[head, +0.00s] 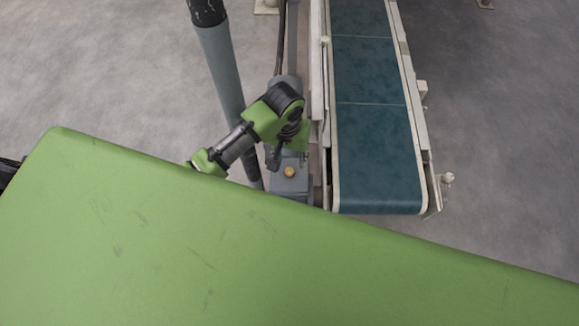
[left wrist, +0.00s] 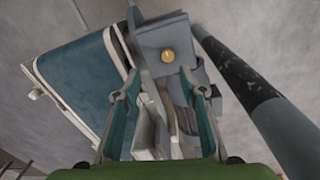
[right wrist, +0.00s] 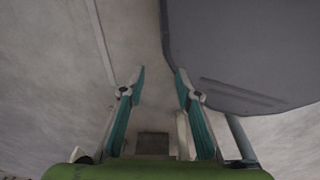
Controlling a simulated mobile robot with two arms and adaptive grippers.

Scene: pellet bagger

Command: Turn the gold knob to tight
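The gold knob (head: 289,171) is a small round knob on top of a grey box (head: 291,187) beside the conveyor. In the left wrist view the knob (left wrist: 167,56) sits on the box face, beyond my fingertips and roughly between them. My left gripper (head: 273,158) is just left of and above the box in the head view. In the left wrist view my left gripper (left wrist: 158,82) is open and empty, its fingers wide apart and not touching the knob. My right gripper (right wrist: 160,70) is open and empty, with no knob in its view. Any marking for tight is not readable.
A conveyor with a blue belt (head: 372,120) runs right of the box, with a pale side rail along it. A grey post (head: 222,70) stands to the left. A large dark grey panel (right wrist: 240,50) is near my right gripper. Grey floor is open at the far right.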

